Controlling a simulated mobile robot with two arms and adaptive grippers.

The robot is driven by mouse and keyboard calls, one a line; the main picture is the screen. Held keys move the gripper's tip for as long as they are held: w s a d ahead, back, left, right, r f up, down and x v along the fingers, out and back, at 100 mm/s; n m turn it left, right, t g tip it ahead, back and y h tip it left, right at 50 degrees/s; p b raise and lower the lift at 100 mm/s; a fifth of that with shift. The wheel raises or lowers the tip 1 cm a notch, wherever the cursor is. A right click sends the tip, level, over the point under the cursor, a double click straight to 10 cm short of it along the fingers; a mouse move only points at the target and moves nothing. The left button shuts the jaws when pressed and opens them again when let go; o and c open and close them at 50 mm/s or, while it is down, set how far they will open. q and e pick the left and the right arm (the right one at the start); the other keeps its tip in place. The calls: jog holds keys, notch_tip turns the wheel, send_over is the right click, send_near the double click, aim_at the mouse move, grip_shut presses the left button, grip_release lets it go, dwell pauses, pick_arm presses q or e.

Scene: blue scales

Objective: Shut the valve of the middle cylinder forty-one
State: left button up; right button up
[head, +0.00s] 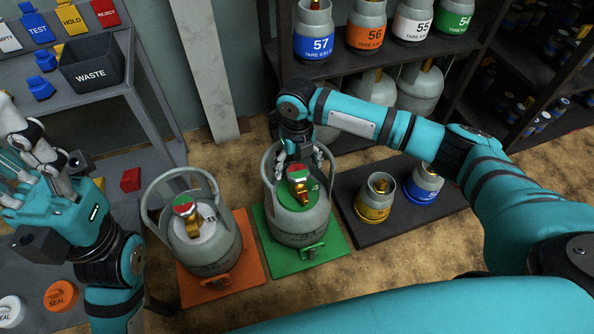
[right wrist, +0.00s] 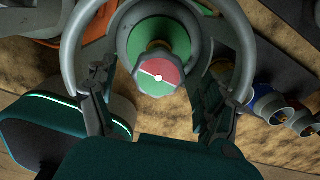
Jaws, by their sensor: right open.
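The middle grey cylinder (head: 299,226) stands upright on a green mat; its number is not readable. Its valve knob (head: 298,173), red and green on top, sits inside the collar ring over a brass stem. In the right wrist view the knob (right wrist: 158,78) shows a red half, a green half and a white pointer mark. My right gripper (head: 304,158) is open, above the collar at the knob. In the right wrist view its fingers stand apart on either side of the knob, with gaps. My left gripper (head: 28,160) is at the far left, away from the cylinders; its opening is unclear.
Another grey cylinder (head: 207,243) with a red-green knob stands on an orange mat (head: 250,262) to the left. A dark mat (head: 400,228) at right holds a yellow-banded and a blue-banded small cylinder. Shelves of cylinders stand behind. A waste bin (head: 92,68) sits at upper left.

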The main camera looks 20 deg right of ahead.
jog(key=shift+f, duration=0.6)
